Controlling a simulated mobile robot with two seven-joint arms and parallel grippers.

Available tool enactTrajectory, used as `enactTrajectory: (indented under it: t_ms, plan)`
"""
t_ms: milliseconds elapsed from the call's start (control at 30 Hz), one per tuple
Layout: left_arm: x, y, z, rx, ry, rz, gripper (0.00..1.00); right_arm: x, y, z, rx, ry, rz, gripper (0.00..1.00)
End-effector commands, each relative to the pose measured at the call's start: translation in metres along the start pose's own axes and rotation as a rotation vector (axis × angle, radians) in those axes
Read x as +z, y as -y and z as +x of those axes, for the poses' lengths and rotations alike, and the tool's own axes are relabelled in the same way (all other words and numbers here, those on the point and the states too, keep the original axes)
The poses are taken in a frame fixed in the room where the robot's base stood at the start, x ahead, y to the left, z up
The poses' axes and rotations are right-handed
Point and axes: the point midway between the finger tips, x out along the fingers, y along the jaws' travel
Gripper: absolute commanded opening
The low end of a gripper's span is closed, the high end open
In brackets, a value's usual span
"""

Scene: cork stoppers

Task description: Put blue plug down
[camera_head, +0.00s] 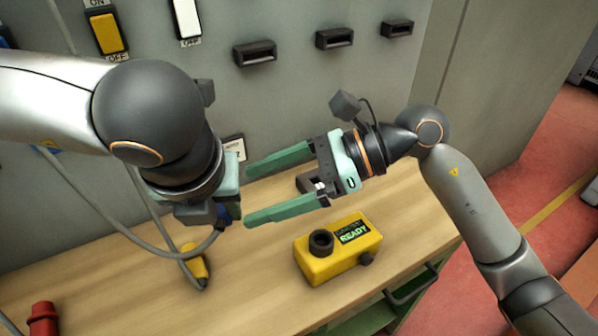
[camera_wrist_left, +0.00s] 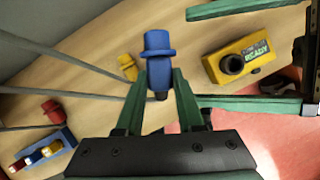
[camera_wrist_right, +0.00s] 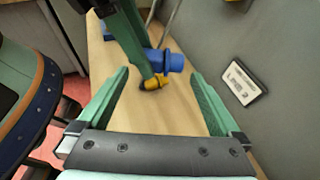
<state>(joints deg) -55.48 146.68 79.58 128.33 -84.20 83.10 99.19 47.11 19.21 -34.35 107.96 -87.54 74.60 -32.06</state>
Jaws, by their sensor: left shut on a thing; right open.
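The blue plug (camera_wrist_left: 158,50) is held in my left gripper (camera_wrist_left: 160,78), its wide blue end pointing away from the left wrist camera. In the head view the plug (camera_head: 223,213) is mostly hidden by my left gripper, with a grey cable beside it. In the right wrist view the plug (camera_wrist_right: 173,61) lies crosswise in the left jaws, above the wooden bench. My right gripper (camera_head: 249,195) is open and empty, its two green fingers reaching toward the left gripper.
A yellow box (camera_head: 315,270) with a READY screen and black socket stands on the bench (camera_head: 250,290). A yellow plug (camera_head: 196,262) and a red plug (camera_head: 43,318) are left of it. A blue block (camera_wrist_left: 40,155) holds coloured pieces. Black sockets (camera_head: 255,54) line the wall panel.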

Motion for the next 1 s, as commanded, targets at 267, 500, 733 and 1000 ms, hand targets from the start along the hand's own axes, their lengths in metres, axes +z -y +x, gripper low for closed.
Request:
enactTrajectory:
  t_ms: [267,500,733,1000]
  plan:
    - [0.0,0.0,0.0,0.0,0.001,0.0,0.0,0.0,0.0,0.039,0.002,0.001,0.002,1.0]
    - [0.0,0.0,0.0,0.0,0.001,0.0,0.0,0.0,0.0,0.047,-0.001,0.002,0.001,1.0]
    - [0.0,0.0,0.0,0.0,0.001,0.0,0.0,0.0,0.0,0.046,-0.001,0.001,0.002,0.94]
    - [0.0,0.0,0.0,0.0,0.0,0.0,0.0,0.0,0.001,0.046,-0.002,0.001,0.002,0.64]
